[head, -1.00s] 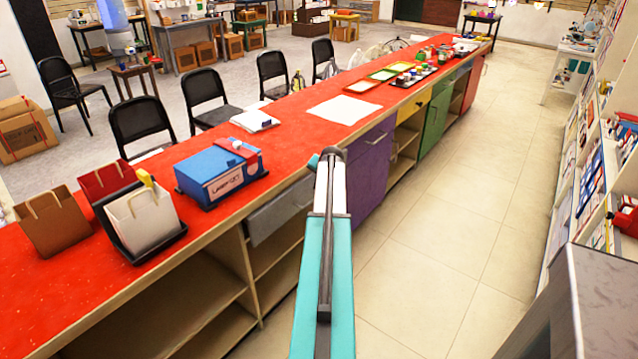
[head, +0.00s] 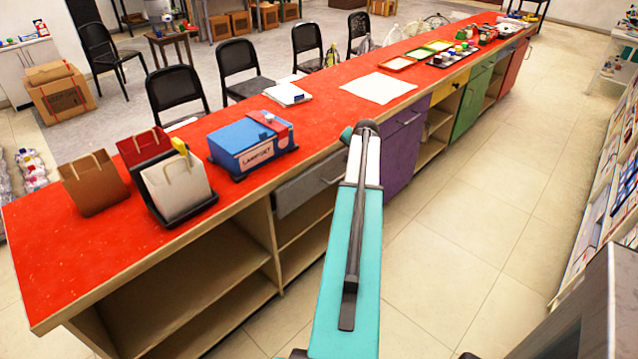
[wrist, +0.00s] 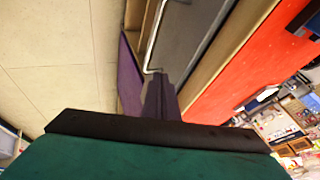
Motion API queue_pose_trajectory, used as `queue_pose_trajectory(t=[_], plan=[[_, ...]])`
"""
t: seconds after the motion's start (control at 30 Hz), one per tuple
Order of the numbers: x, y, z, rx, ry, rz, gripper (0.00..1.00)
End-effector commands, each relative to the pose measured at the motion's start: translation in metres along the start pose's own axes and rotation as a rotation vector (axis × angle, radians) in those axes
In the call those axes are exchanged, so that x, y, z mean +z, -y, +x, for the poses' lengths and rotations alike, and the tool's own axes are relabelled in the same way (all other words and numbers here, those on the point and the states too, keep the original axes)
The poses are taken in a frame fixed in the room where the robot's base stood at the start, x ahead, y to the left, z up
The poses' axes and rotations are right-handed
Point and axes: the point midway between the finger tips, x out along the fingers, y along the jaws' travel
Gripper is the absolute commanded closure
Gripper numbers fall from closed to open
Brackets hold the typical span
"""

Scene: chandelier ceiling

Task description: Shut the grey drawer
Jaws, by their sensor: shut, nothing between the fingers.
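The grey drawer (head: 308,186) is in the red-topped counter, below the blue box, in the head view. Its front carries a metal bar handle. I cannot tell exactly how far it stands out. The wrist view shows its grey front (wrist: 195,35) close up, with the silver handle (wrist: 153,40) along its left side. My gripper (wrist: 159,82) is shut and empty, with its tips near the lower end of the handle; contact is unclear. My teal arm covers part of the counter in the head view and hides my gripper there.
The counter (head: 60,275) has open shelves left of and below the drawer. A purple cabinet front (head: 403,155) is to its right. A blue box (head: 250,145) and paper bags (head: 175,185) stand on top. The tiled floor (head: 480,220) in front is clear.

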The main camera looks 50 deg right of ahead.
Motion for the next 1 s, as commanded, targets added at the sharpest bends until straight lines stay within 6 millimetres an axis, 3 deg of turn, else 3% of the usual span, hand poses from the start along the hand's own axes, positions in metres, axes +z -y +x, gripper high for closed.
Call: queue_pose_trajectory(t=[0.23,0.5,0.8,1.0], plan=[[0.034,0.021,-0.01,-0.089,0.111,0.239,1.0],[0.101,0.042,-0.028,-0.223,0.33,0.577,1.0],[0.166,0.042,-0.048,-0.343,0.594,0.937,1.0],[0.198,0.032,-0.063,-0.42,0.771,1.166,1.0]])
